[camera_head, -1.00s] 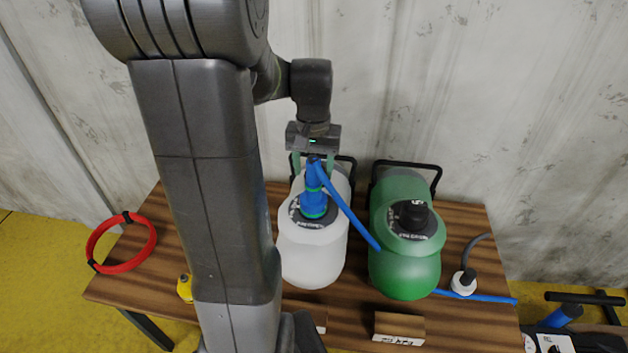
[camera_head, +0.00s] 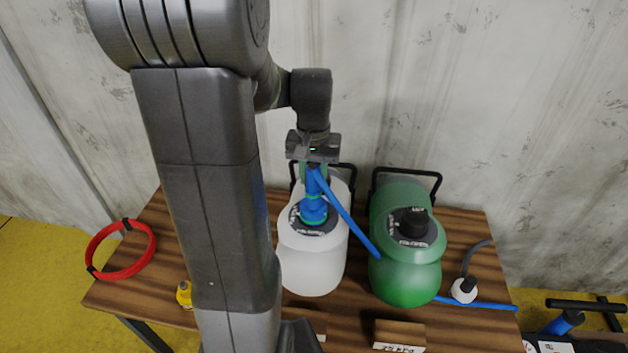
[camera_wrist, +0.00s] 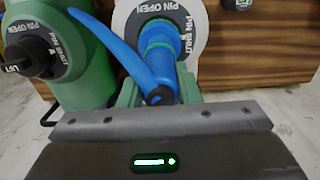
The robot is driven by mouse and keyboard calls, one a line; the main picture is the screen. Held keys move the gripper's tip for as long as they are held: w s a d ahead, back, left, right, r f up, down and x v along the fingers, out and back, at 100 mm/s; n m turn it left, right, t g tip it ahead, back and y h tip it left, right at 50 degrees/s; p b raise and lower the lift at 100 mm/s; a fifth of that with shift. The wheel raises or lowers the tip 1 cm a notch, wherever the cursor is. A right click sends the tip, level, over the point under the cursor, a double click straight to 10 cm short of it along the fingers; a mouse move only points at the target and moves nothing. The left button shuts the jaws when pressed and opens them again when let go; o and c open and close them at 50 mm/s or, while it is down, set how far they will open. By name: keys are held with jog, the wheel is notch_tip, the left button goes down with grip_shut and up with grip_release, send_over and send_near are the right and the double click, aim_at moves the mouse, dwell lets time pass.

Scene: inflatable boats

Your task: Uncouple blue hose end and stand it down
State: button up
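The blue hose end (camera_head: 314,207) stands upright on the round dark, lettered cap (camera_head: 297,223) of the white bottle (camera_head: 312,270). In the wrist view the hose end (camera_wrist: 158,52) sits at the middle of a ring lettered PIN OPEN and PIN SHUT (camera_wrist: 190,22). My gripper (camera_head: 314,172) points down over its upper part. The green fingers lie close against both sides of the hose end, and look closed on it. A blue hose (camera_head: 346,220) bends from its top, down to the right past the green bottle (camera_head: 405,282).
The green bottle, with a black knob (camera_head: 413,219), stands just right of the white one. A white-based fitting (camera_head: 464,291) is at the table's right. A red hose ring (camera_head: 121,268) lies at the left, and a small yellow item (camera_head: 184,294) beside my arm. A labelled wooden block (camera_head: 400,333) is in front.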

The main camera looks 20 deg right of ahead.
aim_at(313, 165)
jog(key=shift+r+p, duration=0.7)
jog(key=shift+r, duration=0.05)
jog(key=shift+c, duration=0.2)
dwell(0.5)
jog(key=shift+r+p, duration=1.15)
jog(key=shift+r, duration=0.25)
jog(key=shift+f, duration=0.1)
